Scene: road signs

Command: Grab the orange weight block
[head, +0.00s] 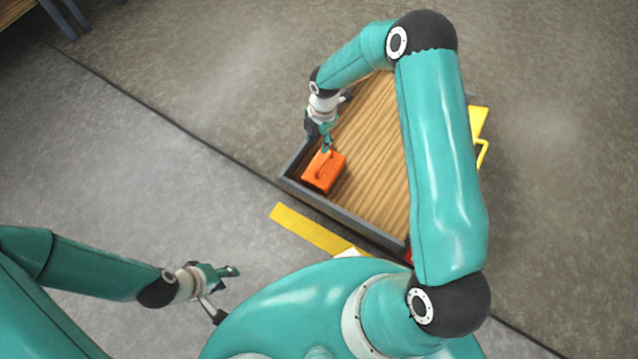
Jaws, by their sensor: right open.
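The orange weight block (324,173) has a handle on top and sits in the left corner of a wooden-floored tray with dark grey rims (345,218). My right gripper (325,147) is open, over the block's far edge near its handle. Whether the fingers touch the block I cannot tell. My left gripper (228,272) is away from the tray, at the lower left over the bare floor. Its fingers are small here and their opening is unclear.
A yellow strip (310,231) lies along the tray's near side. A yellow piece with a handle (480,135) shows at the tray's right, partly behind my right arm. A small red thing (409,257) shows by the near rim. The tray's middle is clear.

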